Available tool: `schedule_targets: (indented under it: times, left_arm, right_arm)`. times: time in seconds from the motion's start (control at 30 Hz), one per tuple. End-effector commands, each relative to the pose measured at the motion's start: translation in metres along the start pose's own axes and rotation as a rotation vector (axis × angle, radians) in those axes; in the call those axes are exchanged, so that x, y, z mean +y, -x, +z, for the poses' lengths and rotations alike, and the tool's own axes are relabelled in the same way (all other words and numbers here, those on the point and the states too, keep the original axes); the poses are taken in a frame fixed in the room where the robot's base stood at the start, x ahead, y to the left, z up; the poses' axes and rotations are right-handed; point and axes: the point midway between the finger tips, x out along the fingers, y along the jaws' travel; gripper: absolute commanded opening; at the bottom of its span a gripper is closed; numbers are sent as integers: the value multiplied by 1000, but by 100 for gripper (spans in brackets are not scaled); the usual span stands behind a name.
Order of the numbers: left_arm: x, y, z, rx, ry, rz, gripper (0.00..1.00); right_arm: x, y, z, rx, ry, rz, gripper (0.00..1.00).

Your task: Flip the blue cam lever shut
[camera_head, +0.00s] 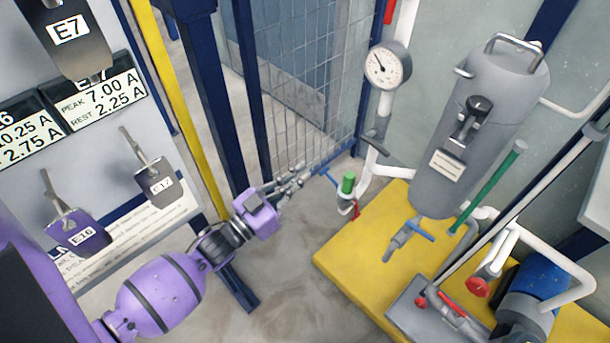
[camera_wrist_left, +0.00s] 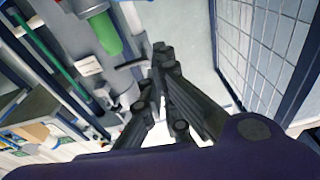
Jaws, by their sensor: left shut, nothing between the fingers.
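Two small blue levers show in the head view. One thin blue lever (camera_head: 330,176) sits beside a green-capped fitting (camera_head: 348,183) on the white pipe. The other blue lever (camera_head: 419,231) is on the fitting under the grey tank (camera_head: 478,130). I cannot tell which is the cam lever, nor how far either is turned. My left gripper (camera_head: 302,172) is shut and empty, in the air just left of the green-capped fitting, with no contact visible. In the left wrist view its dark fingers (camera_wrist_left: 163,52) come together, with a green cylinder (camera_wrist_left: 105,33) to their left. My right gripper is not in view.
A mesh fence (camera_head: 305,90) with blue posts stands behind the gripper. A gauge (camera_head: 388,65) is on the white pipe. The yellow base (camera_head: 350,245) bears the tank, a blue motor (camera_head: 545,282) and red-handled valves (camera_head: 478,288). Hanging tags and a panel (camera_head: 100,100) are at left.

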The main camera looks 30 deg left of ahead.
Motion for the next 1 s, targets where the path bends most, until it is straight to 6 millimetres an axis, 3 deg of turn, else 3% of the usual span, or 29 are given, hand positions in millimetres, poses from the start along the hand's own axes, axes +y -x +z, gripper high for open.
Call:
schedule_targets:
  times: [0.4,0.5,0.6,1.0]
  left_arm:
    - [1,-88,1,2,0,1,0]
    - [1,-76,23,-6,2,-1,0]
    - [0,-73,32,-3,1,-1,0]
    - [0,-70,38,0,-1,0,0]
  right_arm:
    - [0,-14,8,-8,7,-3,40]
    - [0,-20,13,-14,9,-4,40]
    - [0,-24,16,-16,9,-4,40]
    - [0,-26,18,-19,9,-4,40]
